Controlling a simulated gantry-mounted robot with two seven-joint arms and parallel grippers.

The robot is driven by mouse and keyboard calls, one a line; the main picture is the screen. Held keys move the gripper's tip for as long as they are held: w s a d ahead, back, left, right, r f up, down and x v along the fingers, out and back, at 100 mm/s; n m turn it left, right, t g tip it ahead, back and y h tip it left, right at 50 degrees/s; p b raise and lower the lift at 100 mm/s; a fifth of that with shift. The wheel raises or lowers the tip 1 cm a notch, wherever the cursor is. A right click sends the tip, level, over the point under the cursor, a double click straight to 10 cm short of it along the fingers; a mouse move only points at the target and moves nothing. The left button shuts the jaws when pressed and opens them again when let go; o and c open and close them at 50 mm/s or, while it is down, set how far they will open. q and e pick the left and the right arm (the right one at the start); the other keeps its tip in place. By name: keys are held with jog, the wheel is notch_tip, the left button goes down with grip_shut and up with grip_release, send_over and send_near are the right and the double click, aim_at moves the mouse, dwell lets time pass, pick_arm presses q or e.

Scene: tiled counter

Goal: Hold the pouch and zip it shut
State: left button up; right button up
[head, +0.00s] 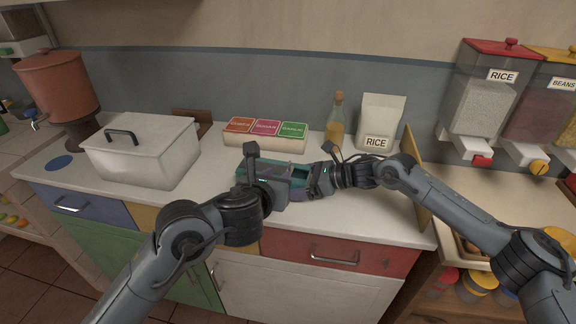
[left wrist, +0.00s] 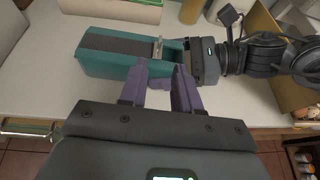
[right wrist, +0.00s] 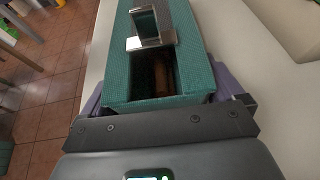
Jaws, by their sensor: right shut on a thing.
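The teal pouch (head: 243,178) lies on the white counter, mostly behind my grippers in the head view. In the left wrist view the pouch (left wrist: 105,65) has a dark strip along its top and a silver zip pull (left wrist: 158,48) near its right end. In the right wrist view the silver pull (right wrist: 150,30) stands beyond an open gap, with a brown thing (right wrist: 162,75) inside. My right gripper (right wrist: 165,98) is shut on the pouch's open end, a finger on each side. My left gripper (left wrist: 162,78) is open, fingers apart, at the pouch's near side by the pull.
A white lidded box (head: 145,150) stands to the left. A tray of labelled packets (head: 265,134) is behind the pouch, with a bottle (head: 335,125) and a rice bag (head: 380,122) beside it. An upright wooden board (head: 415,165) stands at the counter's right end.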

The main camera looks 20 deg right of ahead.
aim_at(290, 167)
pick_arm(q)
jog(key=x, duration=1)
jog(key=shift+w+d+f, duration=0.1)
jog(key=shift+w+d, duration=0.15)
jog(key=shift+w, duration=0.05)
jog(key=shift+c, duration=0.5)
grip_shut()
dwell(0.7)
